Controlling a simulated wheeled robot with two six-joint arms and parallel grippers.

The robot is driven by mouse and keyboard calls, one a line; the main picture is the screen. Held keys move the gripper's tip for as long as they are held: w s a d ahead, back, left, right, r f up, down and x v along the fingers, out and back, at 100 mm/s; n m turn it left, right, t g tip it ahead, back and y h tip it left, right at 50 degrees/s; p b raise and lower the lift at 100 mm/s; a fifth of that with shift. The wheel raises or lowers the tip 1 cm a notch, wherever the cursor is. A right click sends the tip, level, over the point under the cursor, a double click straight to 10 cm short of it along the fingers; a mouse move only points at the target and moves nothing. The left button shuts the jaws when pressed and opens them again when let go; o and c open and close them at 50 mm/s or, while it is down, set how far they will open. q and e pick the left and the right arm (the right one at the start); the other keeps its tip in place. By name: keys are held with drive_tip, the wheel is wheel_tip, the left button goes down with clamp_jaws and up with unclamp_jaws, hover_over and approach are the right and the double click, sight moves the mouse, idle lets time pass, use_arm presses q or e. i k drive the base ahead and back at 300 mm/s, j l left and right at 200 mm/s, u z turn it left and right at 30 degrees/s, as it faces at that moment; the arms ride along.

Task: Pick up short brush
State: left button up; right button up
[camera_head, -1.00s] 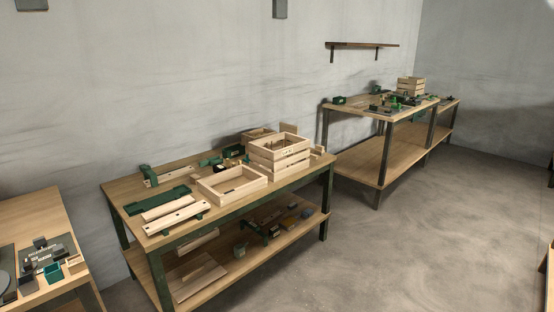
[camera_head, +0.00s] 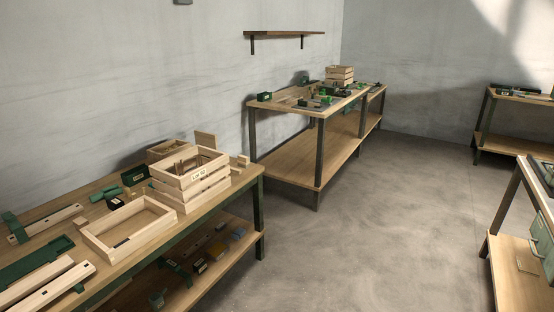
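I cannot make out a short brush in the head view; the small items on the benches are too small to tell apart. The near workbench (camera_head: 228,190) at the left carries a slatted crate with a label (camera_head: 190,181) and a shallow open wooden frame (camera_head: 127,229). Small coloured items, one of them yellow (camera_head: 200,267), lie on its lower shelf (camera_head: 238,262). Neither of my grippers is in view.
A second workbench (camera_head: 316,121) with tools and a small crate (camera_head: 339,75) stands farther back along the wall. Another bench stands at the far right (camera_head: 515,95), and one at the right edge (camera_head: 515,270). The grey floor (camera_head: 390,220) between is clear.

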sight(242, 161)
drive_tip(key=i+l+u, duration=0.5)
drive_tip(key=i+l, duration=0.35)
